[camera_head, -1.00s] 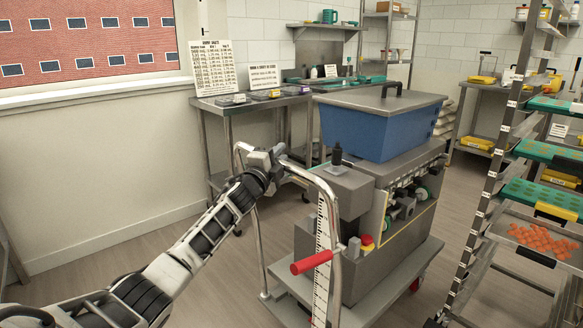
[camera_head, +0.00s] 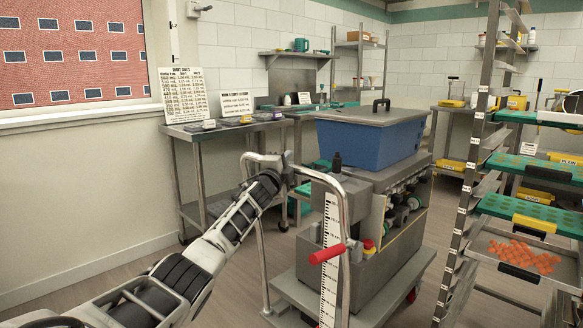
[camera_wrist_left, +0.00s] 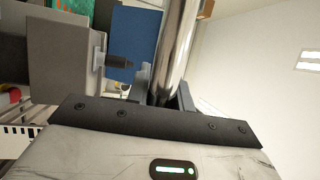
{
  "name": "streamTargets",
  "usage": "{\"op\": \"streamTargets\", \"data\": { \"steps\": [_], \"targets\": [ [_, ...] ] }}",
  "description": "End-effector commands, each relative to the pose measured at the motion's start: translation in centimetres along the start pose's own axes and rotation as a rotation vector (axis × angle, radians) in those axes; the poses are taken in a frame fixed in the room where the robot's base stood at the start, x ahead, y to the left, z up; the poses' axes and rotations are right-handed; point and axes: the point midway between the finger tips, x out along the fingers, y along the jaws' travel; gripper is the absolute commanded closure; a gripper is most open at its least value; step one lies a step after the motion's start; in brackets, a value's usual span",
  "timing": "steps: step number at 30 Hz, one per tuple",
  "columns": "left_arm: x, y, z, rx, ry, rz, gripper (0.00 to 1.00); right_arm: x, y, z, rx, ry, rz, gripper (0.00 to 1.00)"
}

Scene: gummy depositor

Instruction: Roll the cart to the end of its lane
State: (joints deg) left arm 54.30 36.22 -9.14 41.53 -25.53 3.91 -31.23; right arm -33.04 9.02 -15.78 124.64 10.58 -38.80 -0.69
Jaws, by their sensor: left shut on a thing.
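The cart (camera_head: 375,313) is a low grey platform on wheels with a tall bent metal push handle (camera_head: 262,250). It carries the grey depositor machine (camera_head: 365,185) with a blue lidded hopper (camera_head: 370,145) on top. A red grip (camera_head: 327,253) sticks out at the handle's right post. My left gripper (camera_head: 287,170) is shut on the handle's top bar. In the left wrist view the shiny bar (camera_wrist_left: 176,55) runs between the fingers (camera_wrist_left: 165,95). The right gripper is out of view.
A steel rack (camera_head: 468,170) with green trays and a tray of orange gummies (camera_head: 522,256) stands close on the right. A steel table (camera_head: 215,135) with papers stands behind left along the wall. Floor at left (camera_head: 120,275) is clear.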

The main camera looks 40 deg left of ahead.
Motion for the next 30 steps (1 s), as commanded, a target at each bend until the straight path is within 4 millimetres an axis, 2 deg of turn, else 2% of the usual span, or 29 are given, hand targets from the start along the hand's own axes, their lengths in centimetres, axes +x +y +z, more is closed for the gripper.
{"op": "streamTargets", "data": {
  "steps": [1, 17, 18, 19, 20, 30],
  "targets": [
    [-0.02, 0.53, -0.11, 0.002, 0.001, 0.007, 1.00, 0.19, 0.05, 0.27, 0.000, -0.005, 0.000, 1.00],
    [0.00, 0.74, 0.14, 0.004, -0.002, 0.011, 1.00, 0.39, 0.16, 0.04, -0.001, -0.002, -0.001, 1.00],
    [0.00, 0.74, 0.15, 0.004, -0.002, 0.011, 0.67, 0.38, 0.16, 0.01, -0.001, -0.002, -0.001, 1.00],
    [0.01, 0.71, 0.16, 0.004, -0.003, 0.010, 0.58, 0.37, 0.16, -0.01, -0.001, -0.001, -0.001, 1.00],
    [0.01, 0.67, 0.17, 0.004, -0.003, 0.010, 0.56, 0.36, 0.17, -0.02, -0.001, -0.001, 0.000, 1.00],
    [-0.10, 0.25, 0.29, 0.003, -0.005, 0.004, 0.56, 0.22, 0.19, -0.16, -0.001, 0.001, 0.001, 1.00]
  ]
}}
